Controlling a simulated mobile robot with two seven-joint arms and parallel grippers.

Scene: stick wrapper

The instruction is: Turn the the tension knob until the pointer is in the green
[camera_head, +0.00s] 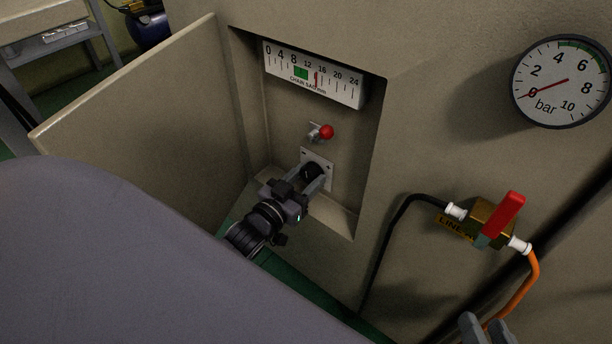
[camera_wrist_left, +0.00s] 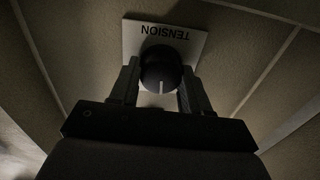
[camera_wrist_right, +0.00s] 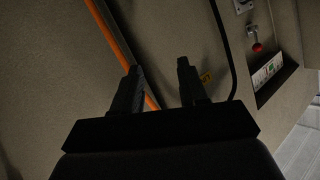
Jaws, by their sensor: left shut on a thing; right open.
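The black tension knob (camera_head: 312,171) sits on a pale plate (camera_head: 328,165) in the recess. My left gripper (camera_head: 312,177) is shut on it, one finger on each side. In the left wrist view the knob (camera_wrist_left: 160,68) has a white mark pointing down the picture, and the plate (camera_wrist_left: 190,43) reads TENSION upside down. The chain tension scale (camera_head: 340,88) above has a green block (camera_head: 301,73) near 8 to 12. Its red pointer (camera_head: 317,80) stands to the right of the green. My right gripper (camera_head: 484,324) is open and empty at the bottom right.
A red-ball lever (camera_head: 325,132) sits between scale and knob. An open door panel (camera_head: 140,110) stands left of the recess. On the right are a bar gauge (camera_head: 563,82) reading about 0, a red-handled valve (camera_head: 502,215) and an orange hose (camera_head: 530,280).

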